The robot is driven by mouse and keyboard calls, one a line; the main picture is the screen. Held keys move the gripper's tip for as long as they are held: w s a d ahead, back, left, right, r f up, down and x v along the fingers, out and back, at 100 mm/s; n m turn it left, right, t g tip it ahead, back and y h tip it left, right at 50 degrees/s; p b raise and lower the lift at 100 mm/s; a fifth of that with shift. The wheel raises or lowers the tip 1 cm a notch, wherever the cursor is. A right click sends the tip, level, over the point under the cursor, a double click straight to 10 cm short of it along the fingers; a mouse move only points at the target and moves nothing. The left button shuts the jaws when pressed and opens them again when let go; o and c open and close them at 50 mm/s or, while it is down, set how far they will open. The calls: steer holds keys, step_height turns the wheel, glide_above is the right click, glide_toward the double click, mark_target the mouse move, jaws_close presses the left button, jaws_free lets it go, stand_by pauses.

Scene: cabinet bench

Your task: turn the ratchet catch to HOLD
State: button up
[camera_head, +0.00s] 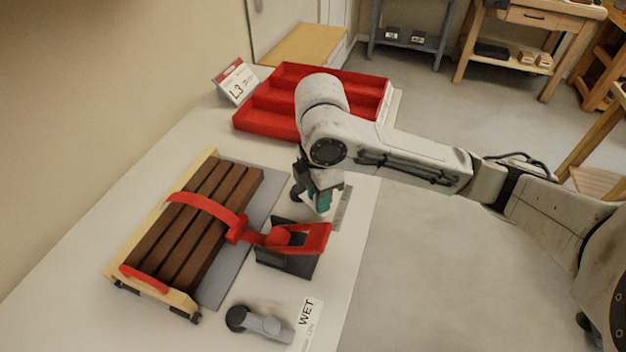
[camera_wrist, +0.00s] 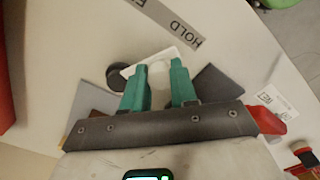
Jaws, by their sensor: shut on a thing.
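The catch has a round black pivot knob (camera_wrist: 117,77) and a pale lever (camera_wrist: 158,74), seen in the wrist view. My gripper (camera_wrist: 160,68) has teal fingers shut on the pale lever, one finger on each side. A grey label strip (camera_wrist: 170,20) with the word HOLD lies beyond the fingertips; its other end is cut off by the frame. In the head view my gripper (camera_head: 319,202) is low over the bench, beside the black knob (camera_head: 296,192) and the label strip (camera_head: 343,207). My wrist and fingers hide most of the lever there.
A red strap (camera_head: 205,205) crosses brown slats on a wooden frame (camera_head: 112,262), joined to a red-handled ratchet (camera_head: 298,238) just in front of my gripper. A red tray (camera_head: 265,122) lies behind.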

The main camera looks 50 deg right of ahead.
steer(key=shift+a, duration=0.35)
stand_by(0.4)
steer(key=o, duration=0.8)
steer(key=shift+c, duration=0.2)
step_height(320, 180, up, 9)
steer(key=p, duration=0.8)
